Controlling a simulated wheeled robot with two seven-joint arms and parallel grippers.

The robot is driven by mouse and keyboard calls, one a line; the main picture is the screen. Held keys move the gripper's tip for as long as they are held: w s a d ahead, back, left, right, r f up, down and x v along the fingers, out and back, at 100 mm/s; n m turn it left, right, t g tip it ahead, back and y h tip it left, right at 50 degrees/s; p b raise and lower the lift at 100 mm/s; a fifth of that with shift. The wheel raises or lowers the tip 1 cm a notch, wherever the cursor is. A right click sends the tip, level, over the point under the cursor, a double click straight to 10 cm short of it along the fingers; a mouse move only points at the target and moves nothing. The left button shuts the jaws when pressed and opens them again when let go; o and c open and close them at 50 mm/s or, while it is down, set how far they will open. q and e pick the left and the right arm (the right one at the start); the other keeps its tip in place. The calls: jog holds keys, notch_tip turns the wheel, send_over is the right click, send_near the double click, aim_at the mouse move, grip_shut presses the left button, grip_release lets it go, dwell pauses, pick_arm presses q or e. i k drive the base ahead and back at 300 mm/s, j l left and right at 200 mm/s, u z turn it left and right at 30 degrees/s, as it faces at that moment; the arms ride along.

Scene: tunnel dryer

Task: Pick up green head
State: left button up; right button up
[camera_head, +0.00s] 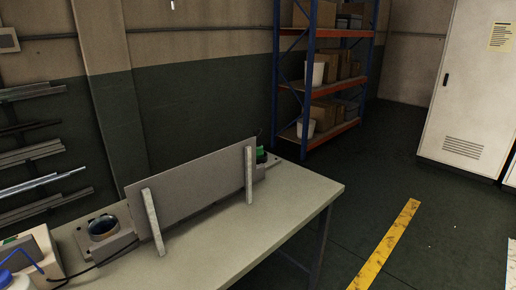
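A small green object (261,154), likely the green head, shows at the far right end of the upright grey panel (195,186) on the table. It stands by a grey block behind the panel's right edge, and the panel and block hide part of it. Neither of my grippers is in view.
The table (230,232) has free room in front of the panel and at its right end. Two light uprights stand against the panel. A dark round opening (102,228) sits at left. Shelving (322,75), a white cabinet (470,85) and a yellow floor stripe (386,246) lie beyond.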

aim_at(260, 154)
jog(key=u, duration=0.65)
jog(key=i+l+u, duration=0.15)
jog(key=l+u, duration=0.25)
jog(key=i+l+u, duration=0.1)
jog(key=l+u, duration=0.3)
jog(key=l, duration=0.25)
jog(key=l+u, duration=0.4)
jog(key=l, duration=0.2)
